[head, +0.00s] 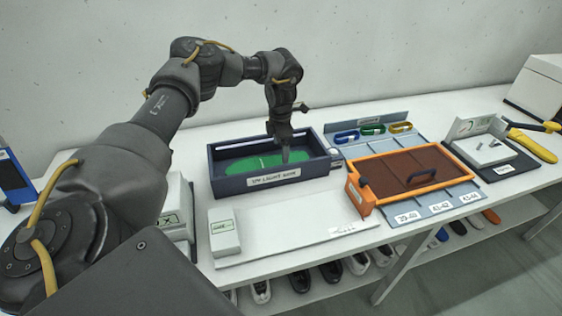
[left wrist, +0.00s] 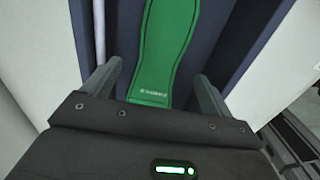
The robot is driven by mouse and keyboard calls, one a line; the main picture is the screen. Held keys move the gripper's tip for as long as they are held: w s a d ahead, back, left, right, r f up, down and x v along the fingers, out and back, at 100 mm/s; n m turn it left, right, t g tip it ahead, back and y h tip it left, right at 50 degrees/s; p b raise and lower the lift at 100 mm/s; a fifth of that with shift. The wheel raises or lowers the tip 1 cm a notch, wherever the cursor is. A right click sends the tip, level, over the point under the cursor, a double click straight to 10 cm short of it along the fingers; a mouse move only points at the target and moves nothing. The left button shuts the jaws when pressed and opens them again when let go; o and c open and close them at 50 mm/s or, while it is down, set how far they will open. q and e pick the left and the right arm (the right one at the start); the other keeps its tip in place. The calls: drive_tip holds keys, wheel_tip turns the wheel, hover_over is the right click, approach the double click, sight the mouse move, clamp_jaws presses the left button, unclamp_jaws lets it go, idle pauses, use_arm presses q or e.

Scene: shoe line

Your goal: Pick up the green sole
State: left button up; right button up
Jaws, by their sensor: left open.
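The green sole (head: 262,163) lies flat inside the dark blue box (head: 272,182) labelled "UV LIGHT BOOK" or similar. My left gripper (head: 285,158) points down into the box, near the right part of the sole. In the left wrist view the sole (left wrist: 168,45) runs up the middle, with its near end between the open fingers of my left gripper (left wrist: 158,88). No contact between the fingers and the sole is visible. My right gripper is not in view.
Right of the box is an orange-framed tray (head: 415,168) with a brown top and a handle. Behind it, blue, green and yellow loops (head: 372,129) lie on a grey board. A white block (head: 223,232) stands in front of the box.

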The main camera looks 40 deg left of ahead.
sight(280, 160)
use_arm(q)
wheel_tip(280, 160, down, 5)
drive_tip(key=shift+w+a+r+p, duration=0.1)
drive_tip(key=shift+p, duration=0.55)
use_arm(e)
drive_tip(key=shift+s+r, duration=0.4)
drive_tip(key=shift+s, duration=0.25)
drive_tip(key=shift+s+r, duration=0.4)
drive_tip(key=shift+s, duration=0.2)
use_arm(q)
drive_tip(key=c, duration=1.2)
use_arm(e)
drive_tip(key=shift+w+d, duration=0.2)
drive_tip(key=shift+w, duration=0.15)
